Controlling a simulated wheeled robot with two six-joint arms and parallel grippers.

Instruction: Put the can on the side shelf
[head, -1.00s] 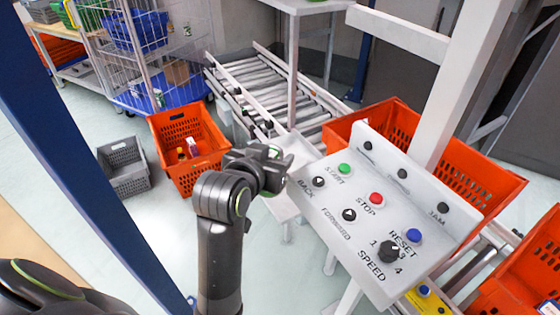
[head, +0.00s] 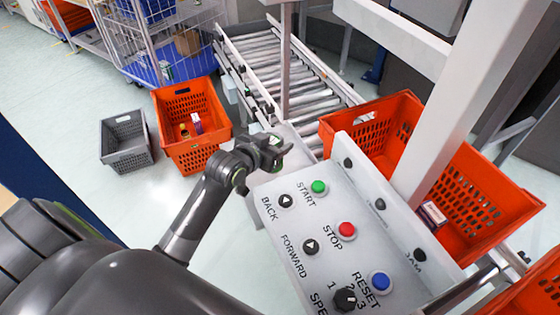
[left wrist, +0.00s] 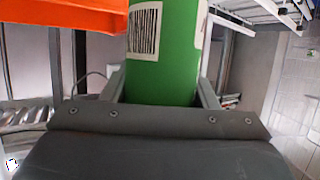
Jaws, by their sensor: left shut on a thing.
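A green can (left wrist: 172,60) with a white barcode label fills the middle of the left wrist view. My left gripper (head: 277,150) is shut on it, with one finger on each side in the left wrist view. In the head view the gripper hides nearly all of the can. A pale grey flat surface (head: 303,146), which may be the side shelf, lies just behind and right of the gripper, beside the roller conveyor. I cannot tell whether the can touches it. My right gripper is not in view.
A white control panel (head: 318,248) with coloured buttons stands close in front. An orange tote (head: 430,150) with a small box is behind it. Another orange tote (head: 190,92) with small items and a grey crate (head: 127,152) stand on the left floor. Rollers (head: 285,75) run behind.

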